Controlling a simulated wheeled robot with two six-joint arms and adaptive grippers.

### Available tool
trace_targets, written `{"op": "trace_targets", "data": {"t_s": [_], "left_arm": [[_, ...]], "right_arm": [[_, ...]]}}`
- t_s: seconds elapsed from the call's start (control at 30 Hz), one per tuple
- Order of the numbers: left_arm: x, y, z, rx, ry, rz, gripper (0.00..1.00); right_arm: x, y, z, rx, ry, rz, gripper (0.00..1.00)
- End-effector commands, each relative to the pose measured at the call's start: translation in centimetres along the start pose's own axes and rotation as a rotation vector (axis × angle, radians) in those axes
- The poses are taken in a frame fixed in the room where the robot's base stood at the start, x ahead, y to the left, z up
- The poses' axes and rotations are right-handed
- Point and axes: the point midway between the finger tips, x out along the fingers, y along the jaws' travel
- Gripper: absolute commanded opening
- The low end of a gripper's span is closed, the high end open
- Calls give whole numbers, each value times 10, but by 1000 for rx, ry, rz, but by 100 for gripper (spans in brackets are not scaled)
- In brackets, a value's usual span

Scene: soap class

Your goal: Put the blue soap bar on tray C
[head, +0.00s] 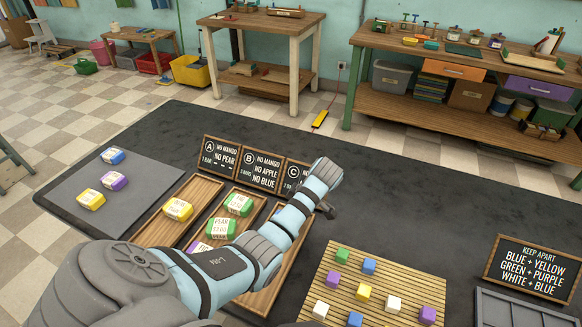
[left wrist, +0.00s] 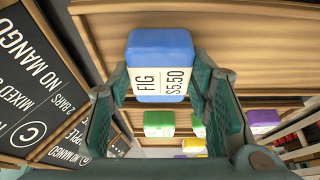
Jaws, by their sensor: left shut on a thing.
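The blue soap bar (left wrist: 160,62), labelled FIG $5.50, is between the fingers of my left gripper (left wrist: 160,88), which is shut on it. In the left wrist view, the bare wood of tray C (left wrist: 240,45) lies behind the bar, beside the C sign (left wrist: 30,128). I cannot tell how high the bar is above the tray. In the head view, my left gripper (head: 327,208) is just right of the C sign (head: 294,174). My arm hides the held bar and much of tray C (head: 266,297). My right gripper is not in view.
Tray A (head: 158,232) holds a yellow bar. Tray B (head: 240,190) holds green bars and a purple-and-white one. Another blue bar (head: 112,155) and other bars lie on the grey mat (head: 135,185). A slatted board (head: 335,270) with coloured cubes stands right of tray C.

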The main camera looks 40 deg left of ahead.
Motion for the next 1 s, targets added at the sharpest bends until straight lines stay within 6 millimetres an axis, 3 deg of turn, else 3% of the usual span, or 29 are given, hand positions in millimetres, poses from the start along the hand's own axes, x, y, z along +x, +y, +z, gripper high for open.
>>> {"op": "trace_targets", "data": {"t_s": [0.27, 0.3, 0.43, 0.77, 0.87, 1.0], "left_arm": [[0, 0, 0, 1, 0, 1, 9], [1, 0, 1, 1, 0, 1, 47], [0, 0, 1, 1, 0, 1, 65], [-2, 1, 0, 1, 0, 2, 65], [-18, 1, 0, 1, -1, 4, 65], [-57, 2, -1, 0, -2, 6, 65]], "right_arm": [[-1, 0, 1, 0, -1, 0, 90], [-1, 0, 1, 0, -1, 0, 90], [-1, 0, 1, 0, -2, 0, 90], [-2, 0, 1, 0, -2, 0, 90], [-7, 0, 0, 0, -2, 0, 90], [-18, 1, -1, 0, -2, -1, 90]]}}
